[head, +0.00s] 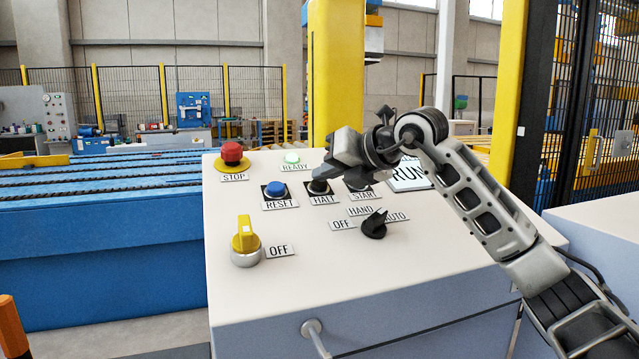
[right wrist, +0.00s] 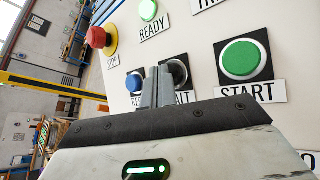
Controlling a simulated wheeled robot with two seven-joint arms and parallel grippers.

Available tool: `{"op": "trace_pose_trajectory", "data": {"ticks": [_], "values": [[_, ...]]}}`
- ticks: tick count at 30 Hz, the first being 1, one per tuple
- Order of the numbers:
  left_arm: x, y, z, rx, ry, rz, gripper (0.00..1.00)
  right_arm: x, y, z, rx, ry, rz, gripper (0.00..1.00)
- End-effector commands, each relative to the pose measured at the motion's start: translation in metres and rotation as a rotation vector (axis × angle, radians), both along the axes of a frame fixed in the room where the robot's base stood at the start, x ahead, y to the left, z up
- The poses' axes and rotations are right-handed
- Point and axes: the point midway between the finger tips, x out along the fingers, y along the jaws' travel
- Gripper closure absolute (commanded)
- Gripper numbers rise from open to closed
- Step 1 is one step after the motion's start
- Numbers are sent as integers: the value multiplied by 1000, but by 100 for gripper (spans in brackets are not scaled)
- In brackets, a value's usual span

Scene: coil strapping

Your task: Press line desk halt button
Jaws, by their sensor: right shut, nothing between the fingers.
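The line desk (head: 300,275) has a pale sloping top. The dark HALT button (head: 319,188) is in its middle row, above its HALT label, between the blue RESET button (head: 275,189) and the START label. My right gripper (head: 323,176) is shut and empty, its fingertips over the HALT button and hiding part of it. In the right wrist view the closed fingers (right wrist: 158,86) stand in front of the HALT button (right wrist: 179,72), whose dark edge shows to their right. I cannot tell whether the tips touch it. My left gripper is not in view.
A red STOP button (head: 232,152) and a lit green READY lamp (head: 291,158) are at the back. A yellow rotary switch (head: 245,238) and a black selector (head: 375,225) sit nearer. The green START button (right wrist: 241,60) is beside HALT.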

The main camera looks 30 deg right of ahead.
Motion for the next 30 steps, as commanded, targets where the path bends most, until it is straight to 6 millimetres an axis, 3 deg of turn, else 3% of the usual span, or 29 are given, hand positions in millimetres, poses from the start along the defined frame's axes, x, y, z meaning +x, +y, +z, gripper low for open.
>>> {"op": "trace_pose_trajectory", "data": {"ticks": [20,30], "values": [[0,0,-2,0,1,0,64,2,0,-7,-1,8,1,100],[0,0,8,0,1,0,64,-3,2,8,-1,5,1,100]]}}
